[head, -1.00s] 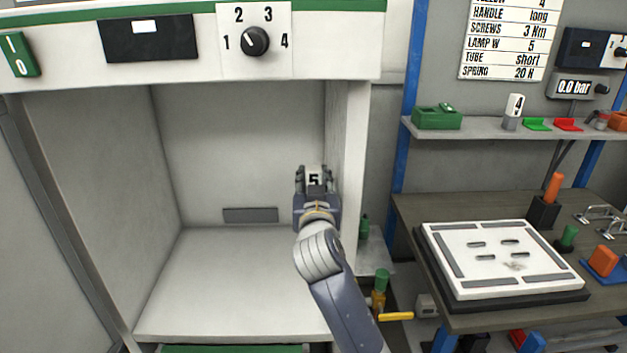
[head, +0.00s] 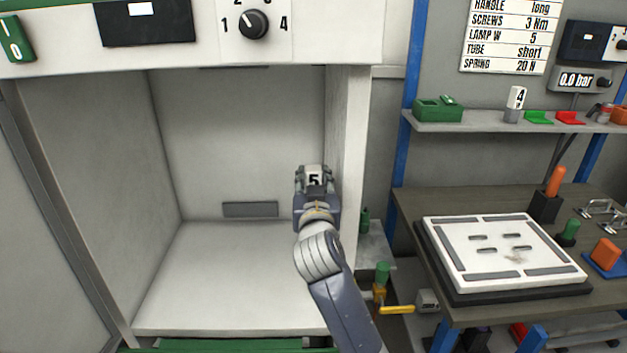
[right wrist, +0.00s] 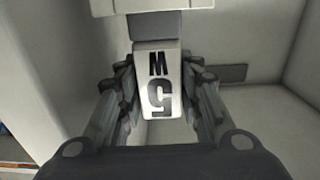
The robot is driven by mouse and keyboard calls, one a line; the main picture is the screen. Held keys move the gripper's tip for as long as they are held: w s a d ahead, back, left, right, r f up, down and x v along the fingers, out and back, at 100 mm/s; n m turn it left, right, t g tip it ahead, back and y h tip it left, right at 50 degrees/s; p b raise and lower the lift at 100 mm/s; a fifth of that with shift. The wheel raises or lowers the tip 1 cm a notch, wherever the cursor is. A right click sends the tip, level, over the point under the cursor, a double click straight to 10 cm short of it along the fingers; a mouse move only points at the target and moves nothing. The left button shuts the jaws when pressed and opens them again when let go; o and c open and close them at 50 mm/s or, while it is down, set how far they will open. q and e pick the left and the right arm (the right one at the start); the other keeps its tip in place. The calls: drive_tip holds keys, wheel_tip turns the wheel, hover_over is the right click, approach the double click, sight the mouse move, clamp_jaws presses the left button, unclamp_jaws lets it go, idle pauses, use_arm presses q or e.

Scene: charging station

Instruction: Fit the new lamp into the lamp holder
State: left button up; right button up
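The new lamp (head: 314,175), a white block marked 5, is in my right gripper (head: 314,178) inside the open white cabinet, near its right wall. In the right wrist view the lamp (right wrist: 157,85) reads "5 W" and sits between both fingers, which press on its sides. A grey part (right wrist: 153,25) lies at its far end, with a white block (right wrist: 160,6) just beyond at the top edge. This may be the lamp holder; I cannot tell whether they touch. My left gripper is not in view.
The cabinet's front panel (head: 330,30) with a rotary knob (head: 254,24) overhangs the opening. The cabinet's right wall (head: 347,150) is close to my gripper. The cabinet floor (head: 230,280) is clear. Another lamp (head: 515,103), marked 4, stands on the right-hand shelf (head: 480,128).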

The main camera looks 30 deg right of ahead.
drive_tip(key=o, duration=0.3)
drive_tip(key=shift+r, duration=0.1)
drive_tip(key=v, duration=1.2)
